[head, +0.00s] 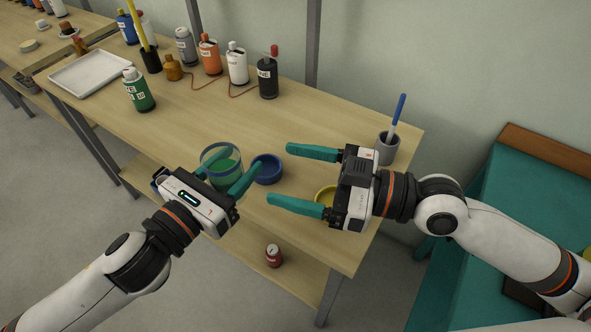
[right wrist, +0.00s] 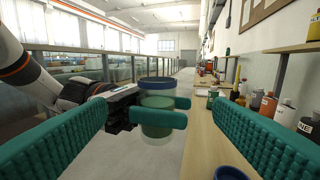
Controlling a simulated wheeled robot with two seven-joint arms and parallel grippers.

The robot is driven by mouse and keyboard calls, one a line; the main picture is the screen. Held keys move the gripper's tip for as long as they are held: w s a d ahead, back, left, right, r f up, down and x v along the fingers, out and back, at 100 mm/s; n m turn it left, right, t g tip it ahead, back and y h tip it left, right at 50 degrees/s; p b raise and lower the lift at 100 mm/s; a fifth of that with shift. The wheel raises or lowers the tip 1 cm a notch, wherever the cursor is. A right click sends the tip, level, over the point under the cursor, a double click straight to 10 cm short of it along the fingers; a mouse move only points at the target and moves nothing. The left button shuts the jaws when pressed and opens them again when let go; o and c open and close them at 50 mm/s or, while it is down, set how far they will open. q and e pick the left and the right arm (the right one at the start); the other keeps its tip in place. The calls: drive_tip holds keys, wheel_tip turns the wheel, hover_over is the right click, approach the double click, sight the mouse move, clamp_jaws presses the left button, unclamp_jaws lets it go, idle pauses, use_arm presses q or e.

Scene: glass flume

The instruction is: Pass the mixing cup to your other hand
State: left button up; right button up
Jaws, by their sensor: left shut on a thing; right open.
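The mixing cup (head: 222,166) is a clear cup with a blue rim and green contents. My left gripper (head: 226,180) is shut on it and holds it near the table's front edge. In the right wrist view the cup (right wrist: 157,94) stands upright ahead, with the left gripper's teal fingers across its middle. My right gripper (head: 280,173) is open and empty, its fingers pointing left towards the cup. They are apart from the cup, which appears between them in the wrist view. Part of the cup is hidden by the left fingers.
A blue bowl (head: 267,170) sits on the table just right of the cup. A yellow bowl (head: 325,194) is partly hidden under my right gripper. A grey pot (head: 387,150) holds a blue-handled tool. Several bottles line the back, including a black one (head: 268,78). The table's middle is clear.

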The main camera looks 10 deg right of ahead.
sight(205, 157)
drive_tip(key=shift+s+r, duration=0.1)
drive_tip(key=x, duration=1.2)
drive_tip(key=shift+s+a, duration=0.1)
drive_tip(key=shift+c, duration=0.3)
drive_tip(key=c, duration=0.9)
use_arm(q)
drive_tip(key=o, duration=1.1)
use_arm(e)
drive_tip(key=shift+c, duration=1)
use_arm(q)
drive_tip(key=shift+f, duration=0.1)
